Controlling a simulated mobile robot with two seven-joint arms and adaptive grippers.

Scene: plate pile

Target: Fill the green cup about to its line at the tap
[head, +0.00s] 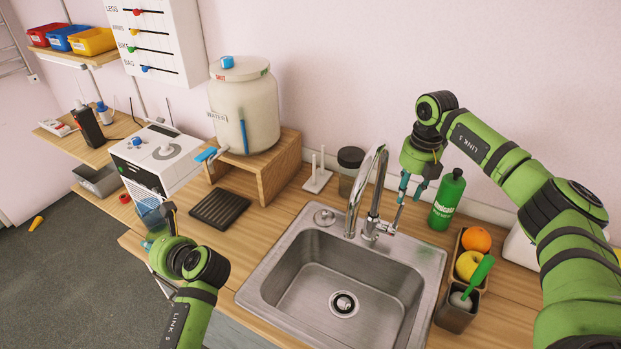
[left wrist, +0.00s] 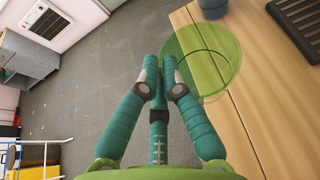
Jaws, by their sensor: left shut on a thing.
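The green see-through cup (left wrist: 222,72) shows in the left wrist view, right of my left fingertips (left wrist: 158,75). My left gripper is shut on its edge, and the cup is over the wooden counter's edge. In the head view my left gripper (head: 155,228) is left of the sink, partly hidden by its own arm; I cannot make out the green cup there. The chrome tap (head: 372,200) stands behind the sink (head: 290,265). My right gripper (head: 408,193) points down beside the tap, its fingers apart near the tap's handle.
A black ridged mat (head: 219,209) and a white water crock (head: 245,108) on a wooden stand are left of the sink. A green bottle (head: 447,199) stands right of my right gripper. A tray with fruit (head: 468,264) and a brush pot (head: 457,312) are at right.

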